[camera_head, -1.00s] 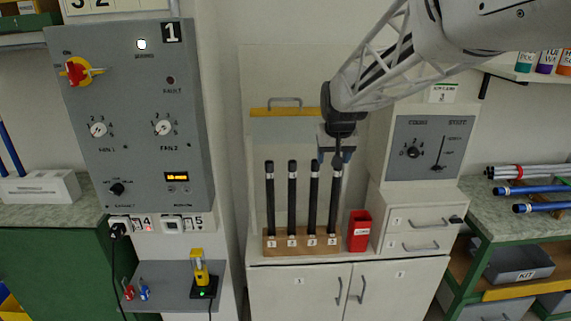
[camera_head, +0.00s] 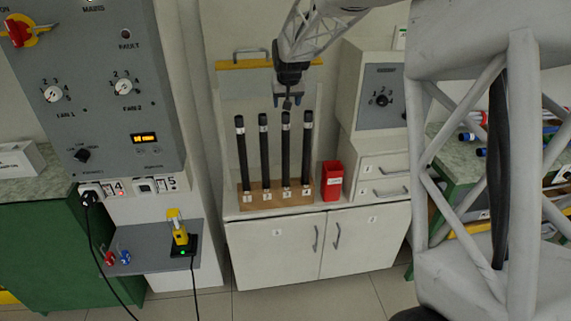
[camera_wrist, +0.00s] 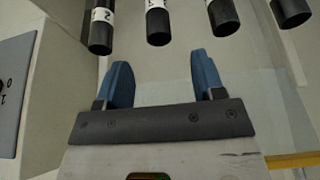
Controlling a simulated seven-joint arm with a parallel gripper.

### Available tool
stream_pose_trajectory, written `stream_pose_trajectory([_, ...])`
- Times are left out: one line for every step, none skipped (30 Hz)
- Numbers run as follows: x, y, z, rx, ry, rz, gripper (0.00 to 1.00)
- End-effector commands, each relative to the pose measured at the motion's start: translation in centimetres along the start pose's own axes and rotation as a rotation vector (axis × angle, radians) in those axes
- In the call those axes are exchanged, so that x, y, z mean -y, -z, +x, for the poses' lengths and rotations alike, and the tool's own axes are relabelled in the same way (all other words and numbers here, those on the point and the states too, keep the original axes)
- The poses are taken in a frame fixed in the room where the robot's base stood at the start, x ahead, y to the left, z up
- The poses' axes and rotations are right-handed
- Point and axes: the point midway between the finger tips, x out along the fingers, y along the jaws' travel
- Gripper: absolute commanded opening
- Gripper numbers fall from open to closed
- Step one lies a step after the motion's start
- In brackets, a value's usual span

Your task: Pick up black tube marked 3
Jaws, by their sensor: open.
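Several black tubes with white bands near their tops stand in a wooden rack (camera_head: 275,199) in the head view. The third tube from the left (camera_head: 286,150) stands below my gripper (camera_head: 288,103). The rightmost tube (camera_head: 306,150) is beside it. The numbers on the bands are too small to read in the head view. In the wrist view my gripper (camera_wrist: 160,62) has its blue fingers apart and nothing between them. One tube end (camera_wrist: 158,25) lies ahead of the gap, apart from the fingers. The leftmost tube (camera_wrist: 101,30) there has a partly visible mark, perhaps 2.
A red container (camera_head: 332,181) stands right of the rack on the white cabinet (camera_head: 275,245). A drawer unit (camera_head: 383,178) is further right. A yellow bar with a handle (camera_head: 243,64) is behind the tubes. My own arm covers the right side.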

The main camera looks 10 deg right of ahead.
Motion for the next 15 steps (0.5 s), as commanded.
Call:
stream_pose_trajectory([0.0, 0.0, 0.0, 0.0, 0.0, 0.0, 0.62])
stream_pose_trajectory([0.0, 0.0, 0.0, 0.0, 0.0, 0.0, 0.62])
stream_pose_trajectory([0.0, 0.0, 0.1, 0.001, 0.0, 0.0, 0.62])
stream_pose_trajectory([0.0, 0.0, 0.2, 0.001, 0.0, 0.0, 0.62])
stream_pose_trajectory([0.0, 0.0, 0.4, 0.001, 0.0, 0.0, 0.62])
stream_pose_trajectory([0.0, 0.0, 0.6, 0.001, 0.0, 0.0, 0.62])
stream_pose_trajectory([0.0, 0.0, 0.8, 0.002, 0.0, 0.0, 0.62])
stream_pose_trajectory([0.0, -0.1, 1.1, 0.002, 0.0, 0.0, 0.62])
stream_pose_trajectory([0.0, -0.1, 1.4, 0.002, 0.0, 0.0, 0.62])
stream_pose_trajectory([0.0, -0.1, 1.7, 0.003, 0.0, 0.0, 0.62])
stream_pose_trajectory([0.0, -0.1, 1.9, 0.002, 0.0, 0.0, 0.62])
stream_pose_trajectory([0.0, -0.1, 2.2, 0.002, 0.0, 0.0, 0.62])
stream_pose_trajectory([0.0, -0.1, 2.3, 0.001, 0.0, 0.0, 0.62])
stream_pose_trajectory([0.0, -0.1, 2.4, 0.001, 0.0, 0.0, 0.62])
stream_pose_trajectory([0.0, 0.0, 2.5, 0.0, 0.0, 0.0, 0.62])
